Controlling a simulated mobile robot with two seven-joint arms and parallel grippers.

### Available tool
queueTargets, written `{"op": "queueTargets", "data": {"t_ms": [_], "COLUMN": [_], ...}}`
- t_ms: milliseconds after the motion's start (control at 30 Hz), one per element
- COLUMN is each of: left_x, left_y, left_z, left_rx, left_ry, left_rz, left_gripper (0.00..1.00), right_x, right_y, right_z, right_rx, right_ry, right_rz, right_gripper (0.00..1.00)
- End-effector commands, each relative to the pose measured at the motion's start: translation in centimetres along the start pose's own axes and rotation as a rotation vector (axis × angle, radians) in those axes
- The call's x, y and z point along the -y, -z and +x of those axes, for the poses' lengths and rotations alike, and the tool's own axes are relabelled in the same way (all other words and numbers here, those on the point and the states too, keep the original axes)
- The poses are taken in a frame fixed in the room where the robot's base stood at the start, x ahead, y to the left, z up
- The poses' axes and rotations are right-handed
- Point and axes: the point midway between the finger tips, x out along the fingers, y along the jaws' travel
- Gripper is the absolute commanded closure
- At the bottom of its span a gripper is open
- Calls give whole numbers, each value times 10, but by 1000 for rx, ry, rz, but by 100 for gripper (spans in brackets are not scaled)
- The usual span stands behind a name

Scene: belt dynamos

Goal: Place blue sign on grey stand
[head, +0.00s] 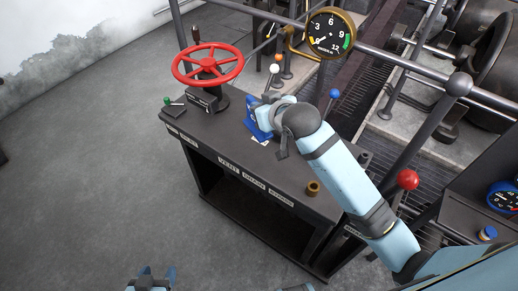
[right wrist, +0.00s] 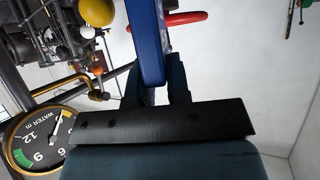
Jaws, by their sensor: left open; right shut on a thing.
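The blue sign (head: 252,125) stands roughly upright over the dark bench top, to the right of the red handwheel. My right gripper (right wrist: 157,72) is shut on it; the sign (right wrist: 149,42) shows edge-on between the two fingers in the right wrist view. In the head view my right arm's wrist covers part of the sign and the fingers. I cannot tell whether the sign's bottom touches anything. I cannot make out a grey stand with certainty; it may be hidden behind the sign or the arm. My left gripper (head: 158,271) is open and empty at the bottom edge, away from the bench.
The red handwheel (head: 208,64) rises from the dark bench (head: 225,140). A small block with a green knob (head: 167,101) sits at the bench's left corner. A brass ring (head: 313,188) lies near the front edge. A gauge (head: 331,33) and levers stand behind. The floor at left is clear.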

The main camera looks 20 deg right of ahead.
Motion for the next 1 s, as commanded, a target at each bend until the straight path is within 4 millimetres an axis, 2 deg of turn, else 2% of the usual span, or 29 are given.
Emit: {"op": "queueTargets", "data": {"t_ms": [33,300,400,633,833,1000], "left_x": [0,4,4,4,4,3], "left_y": [-2,-2,-1,0,-3,-3], "left_z": [2,6,6,7,9,9], "left_rx": [0,0,0,-4,-2,0], "left_ry": [1,6,7,7,6,5], "left_rz": [-2,-9,-10,-13,-16,-18], "left_gripper": [39,39,39,39,39,39], "right_x": [0,0,0,0,0,0], "right_y": [-16,-74,-86,-100,-127,-130], "right_z": [8,40,46,54,68,71], "right_rx": [6,3,0,0,1,-2], "right_ry": [0,0,0,0,0,0], "right_rz": [0,0,0,0,1,0], "right_gripper": [100,100,100,100,100,100]}}
